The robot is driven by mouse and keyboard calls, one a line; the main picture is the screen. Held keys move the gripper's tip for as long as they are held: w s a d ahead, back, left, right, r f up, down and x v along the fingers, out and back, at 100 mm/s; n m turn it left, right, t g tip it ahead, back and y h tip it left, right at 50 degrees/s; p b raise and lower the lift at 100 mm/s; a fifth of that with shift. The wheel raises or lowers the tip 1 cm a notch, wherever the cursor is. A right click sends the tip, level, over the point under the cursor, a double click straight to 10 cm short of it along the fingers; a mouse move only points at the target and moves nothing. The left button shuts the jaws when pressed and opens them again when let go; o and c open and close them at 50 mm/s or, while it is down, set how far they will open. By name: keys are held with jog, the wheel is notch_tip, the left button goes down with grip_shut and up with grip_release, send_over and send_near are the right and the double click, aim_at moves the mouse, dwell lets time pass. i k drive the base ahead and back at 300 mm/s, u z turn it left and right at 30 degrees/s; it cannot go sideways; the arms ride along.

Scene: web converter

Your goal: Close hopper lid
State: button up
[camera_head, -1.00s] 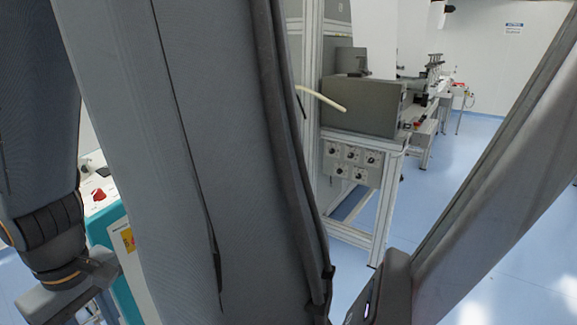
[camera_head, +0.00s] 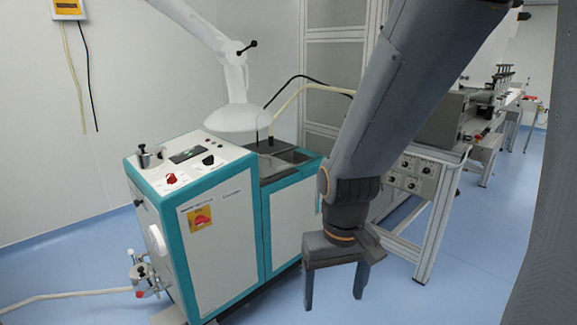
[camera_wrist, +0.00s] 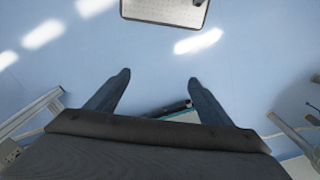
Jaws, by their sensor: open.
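The teal and white machine (camera_head: 215,235) stands left of centre in the head view. At its back right, a dark, recessed area in the teal top (camera_head: 285,160) looks like the hopper; I cannot clearly make out its lid. My gripper (camera_head: 334,300) hangs pointing down, right of and in front of the machine, apart from it. Its two fingers are spread and empty. In the wrist view, my gripper (camera_wrist: 158,78) has bare floor between its fingertips. A small teal and dark edge (camera_wrist: 175,114) shows behind the fingers, partly hidden.
A white extraction hood (camera_head: 235,117) hangs close above the machine. A pale hose (camera_head: 300,90) runs behind it. A metal frame with a knob panel (camera_head: 412,175) stands to the right. Blue floor (camera_head: 480,240) is clear at the right. A hose (camera_head: 65,297) lies at the lower left.

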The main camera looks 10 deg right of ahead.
aim_at(268, 165)
jog(key=k, duration=0.55)
jog(key=z, duration=0.9)
jog(key=i, duration=1.6)
jog(key=u, duration=0.75)
